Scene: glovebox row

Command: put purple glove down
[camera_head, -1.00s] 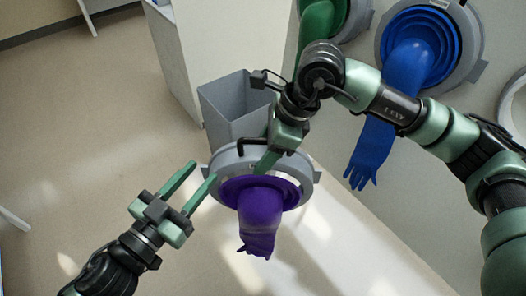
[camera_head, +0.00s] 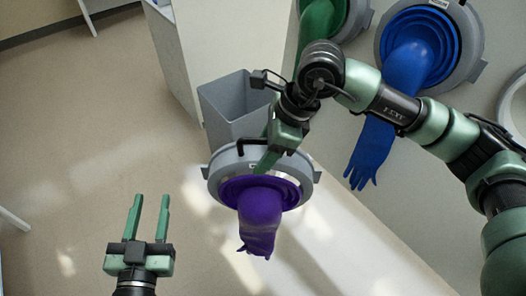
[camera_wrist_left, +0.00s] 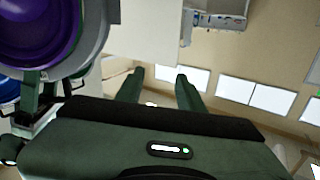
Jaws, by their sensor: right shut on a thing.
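The purple glove (camera_head: 259,215) hangs fingers down from a grey ring (camera_head: 224,160) with a purple cuff inside it. My right gripper (camera_head: 268,160) is shut on the ring at its upper side and holds it up in front of the grey bin. The fingertips are partly hidden at the ring. My left gripper (camera_head: 148,208) is open and empty, to the left of the ring and apart from it. In the left wrist view, the open left fingers (camera_wrist_left: 158,82) show, with part of the grey ring (camera_wrist_left: 92,45) and purple cuff (camera_wrist_left: 35,30) at upper left.
A grey open bin (camera_head: 235,108) stands on the floor behind the ring. A blue glove (camera_head: 372,150) and a green glove (camera_head: 315,25) hang from ports in the pale panel at the right. The floor at left is clear.

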